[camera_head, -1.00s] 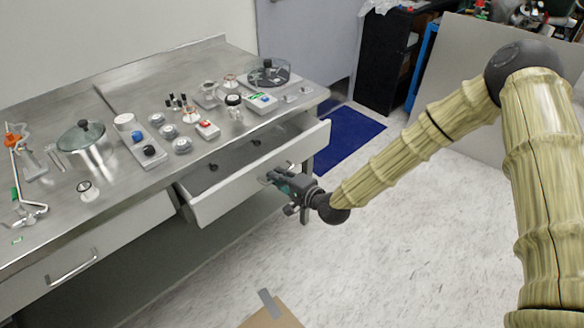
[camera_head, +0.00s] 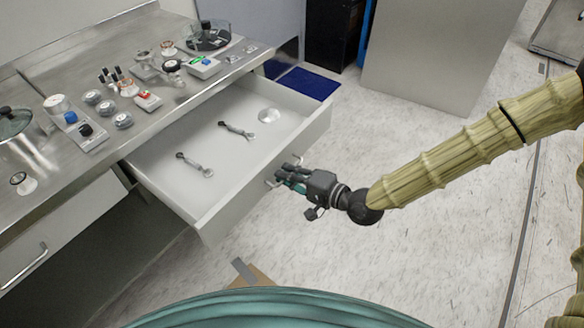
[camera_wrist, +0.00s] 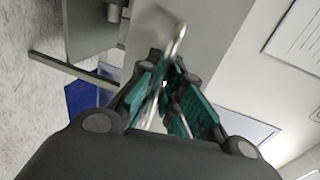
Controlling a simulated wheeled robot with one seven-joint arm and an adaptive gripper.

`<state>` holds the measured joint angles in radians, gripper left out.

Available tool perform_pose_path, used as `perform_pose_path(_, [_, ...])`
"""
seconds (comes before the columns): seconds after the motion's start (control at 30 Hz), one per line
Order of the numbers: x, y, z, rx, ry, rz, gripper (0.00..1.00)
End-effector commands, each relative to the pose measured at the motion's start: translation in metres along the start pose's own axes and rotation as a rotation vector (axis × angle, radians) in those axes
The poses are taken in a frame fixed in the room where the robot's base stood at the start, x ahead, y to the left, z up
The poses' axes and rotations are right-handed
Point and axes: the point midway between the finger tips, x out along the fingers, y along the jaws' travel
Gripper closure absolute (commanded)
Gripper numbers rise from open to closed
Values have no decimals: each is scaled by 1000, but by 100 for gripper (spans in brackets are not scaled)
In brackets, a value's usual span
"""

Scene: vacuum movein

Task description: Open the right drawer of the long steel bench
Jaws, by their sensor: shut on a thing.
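The right drawer (camera_head: 212,210) of the long steel bench (camera_head: 62,128) is pulled well out, its inside showing. My gripper (camera_head: 284,178) is at the middle of the drawer front, shut on the drawer's bar handle (camera_head: 297,161). In the wrist view the teal fingers of my gripper (camera_wrist: 165,95) close around the metal handle (camera_wrist: 179,42). Inside the drawer lie two wrench-like tools, one nearer the left (camera_head: 195,165) and one in the middle (camera_head: 237,130), and a round pale dish (camera_head: 269,116).
The bench top holds small lab items, including a glass-lidded dish (camera_head: 208,36) and a pot (camera_head: 14,124). A closed left drawer with a handle (camera_head: 24,266) is at the lower left. A brown board (camera_head: 250,278) lies on the floor. Floor right of the drawer is clear.

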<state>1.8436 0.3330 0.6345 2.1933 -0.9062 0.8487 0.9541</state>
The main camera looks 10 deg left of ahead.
Motion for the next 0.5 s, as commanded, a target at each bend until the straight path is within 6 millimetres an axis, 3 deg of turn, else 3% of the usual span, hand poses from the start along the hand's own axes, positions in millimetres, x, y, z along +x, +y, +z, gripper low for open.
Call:
perform_pose_path(0.47, [-1,0,-1,-4,-2,-2,100])
perform_pose_path(0.5, [-1,0,-1,-4,-1,-2,91])
